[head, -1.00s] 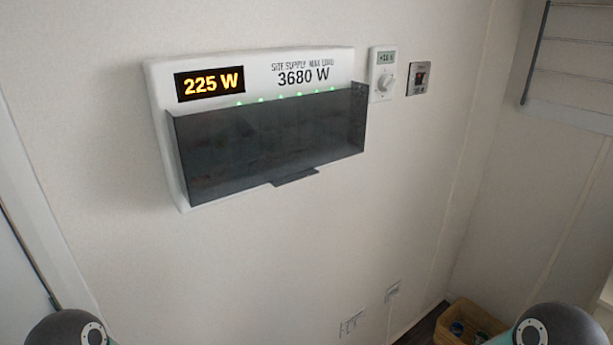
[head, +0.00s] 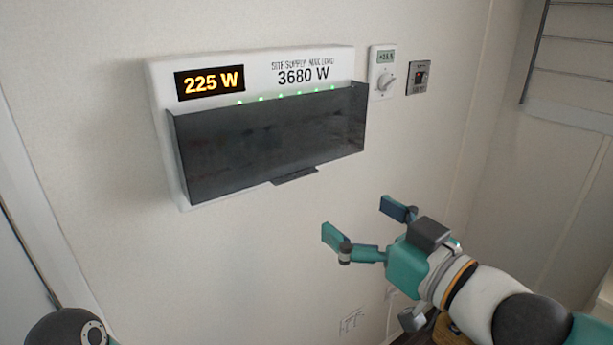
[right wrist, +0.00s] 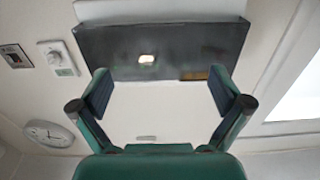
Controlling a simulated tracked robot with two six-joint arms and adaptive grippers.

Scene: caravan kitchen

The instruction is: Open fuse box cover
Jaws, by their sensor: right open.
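The fuse box (head: 260,62) is a white panel on the wall with an orange "225 W" display and "3680 W" lettering. Its dark translucent cover (head: 265,140) is closed over the lower part, with a small tab (head: 295,177) at its lower edge. The cover also shows in the right wrist view (right wrist: 165,45). My right gripper (head: 364,222) is open and empty, below and right of the tab, apart from the cover. In the right wrist view its open fingers (right wrist: 160,90) point toward the cover. My left gripper is not in view.
A thermostat dial (head: 382,75) and a small switch plate (head: 418,78) are on the wall right of the box. Sockets (head: 352,322) sit low on the wall. A round clock (right wrist: 48,133) shows in the right wrist view. The wall below the box is clear.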

